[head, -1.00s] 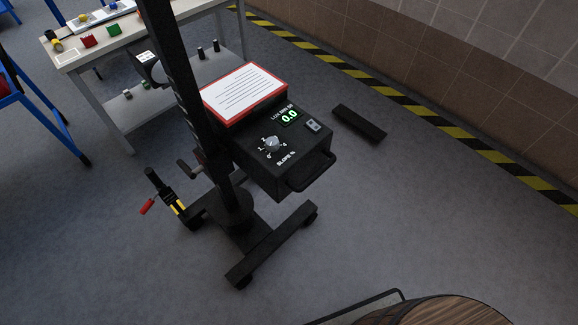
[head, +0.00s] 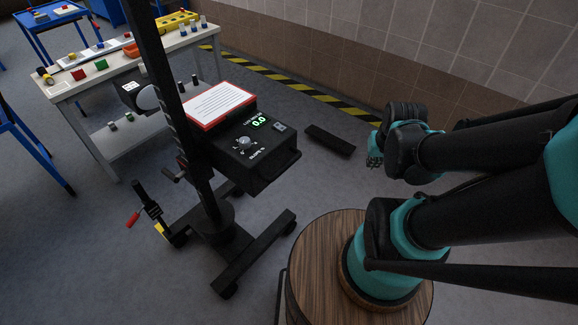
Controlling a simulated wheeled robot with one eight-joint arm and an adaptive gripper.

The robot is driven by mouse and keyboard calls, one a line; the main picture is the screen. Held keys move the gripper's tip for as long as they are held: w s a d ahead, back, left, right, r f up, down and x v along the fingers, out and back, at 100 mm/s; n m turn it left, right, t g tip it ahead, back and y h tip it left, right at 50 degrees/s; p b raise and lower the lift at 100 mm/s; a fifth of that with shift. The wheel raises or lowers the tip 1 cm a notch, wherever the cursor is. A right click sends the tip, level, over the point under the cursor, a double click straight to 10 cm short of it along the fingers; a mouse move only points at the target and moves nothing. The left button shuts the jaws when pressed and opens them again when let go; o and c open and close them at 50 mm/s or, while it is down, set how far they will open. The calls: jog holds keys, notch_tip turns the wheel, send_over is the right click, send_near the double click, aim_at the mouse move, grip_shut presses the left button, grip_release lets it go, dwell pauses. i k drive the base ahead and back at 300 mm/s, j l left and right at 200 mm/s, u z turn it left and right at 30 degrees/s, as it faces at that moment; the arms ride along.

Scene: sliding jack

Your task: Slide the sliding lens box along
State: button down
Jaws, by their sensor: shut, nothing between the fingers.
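The sliding lens box (head: 262,165) is a black box mounted on the dark upright column (head: 180,115) of a wheeled stand. Its top carries a red-edged paper sheet, a green display reading 0.0, a switch and a slope dial. A black handle (head: 287,163) sticks out from its near right side. My gripper (head: 375,160), small with teal fingers, is to the right of the box, apart from it. It is shut with nothing in it.
The stand's base (head: 252,252) spreads over the floor, with a red-handled lever (head: 135,218) at left. A dark flat bar (head: 330,139) lies behind the box. A white workbench (head: 60,88) stands at back left. A striped floor line (head: 300,88) runs along the tiled wall.

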aim_at(272, 152)
jog(key=u, duration=0.85)
jog(key=k+l+u, duration=0.4)
jog(key=k+l, duration=0.3)
jog(key=l, duration=0.15)
